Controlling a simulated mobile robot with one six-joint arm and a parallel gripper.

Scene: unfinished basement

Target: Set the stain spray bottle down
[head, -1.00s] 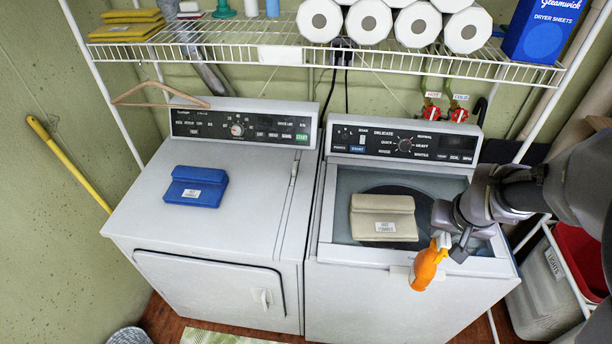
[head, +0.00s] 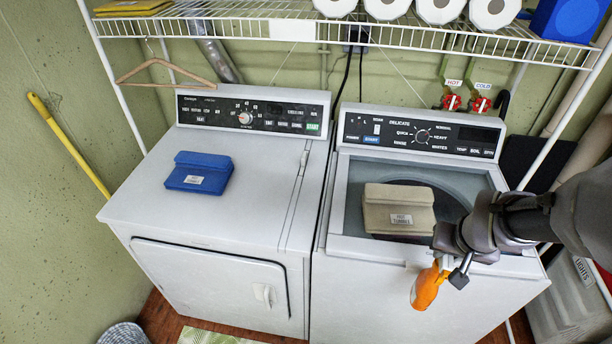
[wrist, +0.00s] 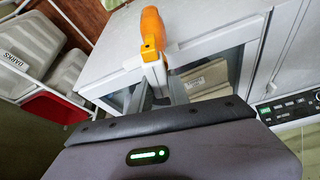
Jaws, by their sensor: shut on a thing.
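The orange stain spray bottle (head: 427,287) hangs at the front of the washer in the head view, tilted, with its white top up. My gripper (head: 452,268) is shut on the bottle near its top. In the wrist view the bottle (wrist: 152,30) shows beyond my gripper (wrist: 158,85), with the washer front behind it. The fingertips are partly hidden by the gripper body. I cannot tell whether the bottle touches the washer.
A beige labelled pouch (head: 398,209) lies on the washer lid (head: 355,205). A blue pouch (head: 199,172) lies on the dryer (head: 230,215), which has free room around it. A wire shelf (head: 270,32) runs above. Bins (wrist: 60,75) stand beside the washer.

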